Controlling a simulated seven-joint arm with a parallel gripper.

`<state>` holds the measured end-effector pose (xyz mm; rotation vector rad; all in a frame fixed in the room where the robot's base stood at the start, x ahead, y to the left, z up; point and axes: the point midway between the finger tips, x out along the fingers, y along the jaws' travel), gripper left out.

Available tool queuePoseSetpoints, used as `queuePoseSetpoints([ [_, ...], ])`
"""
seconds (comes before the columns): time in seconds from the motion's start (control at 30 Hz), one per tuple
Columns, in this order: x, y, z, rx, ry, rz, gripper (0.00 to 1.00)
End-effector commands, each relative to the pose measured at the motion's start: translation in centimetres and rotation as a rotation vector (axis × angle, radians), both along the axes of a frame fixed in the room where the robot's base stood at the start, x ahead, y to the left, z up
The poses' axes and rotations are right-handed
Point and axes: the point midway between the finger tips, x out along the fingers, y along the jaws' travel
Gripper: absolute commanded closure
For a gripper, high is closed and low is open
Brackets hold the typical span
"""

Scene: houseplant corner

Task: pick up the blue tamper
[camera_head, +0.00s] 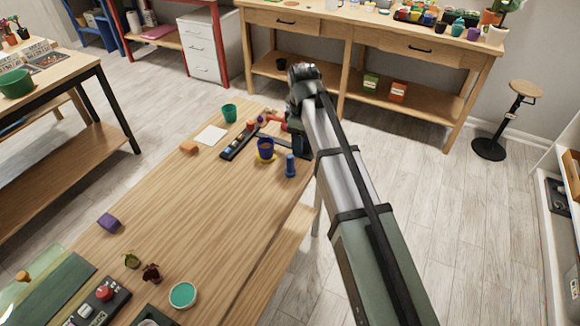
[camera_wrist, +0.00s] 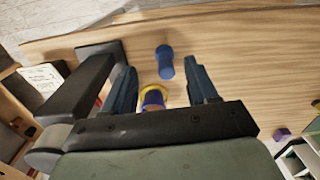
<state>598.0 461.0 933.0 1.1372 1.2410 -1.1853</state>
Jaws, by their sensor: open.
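The blue tamper (camera_head: 290,165) stands upright near the right edge of the wooden table, at its far end. In the wrist view the tamper (camera_wrist: 165,62) shows in the gap between my fingers, just beyond their tips. My gripper (camera_wrist: 161,70) is open and empty, with one dark blue finger on each side. In the head view my arm reaches over the table's far right corner, and its end hides part of the table there. The tamper appears apart from the gripper.
A teal cup (camera_head: 229,113) and orange block (camera_head: 189,148) are farther left. The table's middle (camera_head: 200,220) is clear.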

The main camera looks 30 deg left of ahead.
Motion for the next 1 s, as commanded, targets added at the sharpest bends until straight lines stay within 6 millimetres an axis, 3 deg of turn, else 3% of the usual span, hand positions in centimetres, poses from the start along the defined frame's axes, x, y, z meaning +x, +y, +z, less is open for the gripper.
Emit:
queuePoseSetpoints([
  [0.03,-0.2,1.0,1.5,0.007,-0.008,0.025,0.42],
  [0.13,-0.7,2.0,3.3,0.014,-0.016,0.062,0.42],
  [0.33,-1.2,2.7,4.3,0.021,-0.022,0.093,0.42],
  [0.8,-1.2,2.7,-2.3,0.020,-0.022,0.092,0.42],
  [1.0,-1.2,2.7,-3.8,0.020,-0.022,0.092,0.42],
])
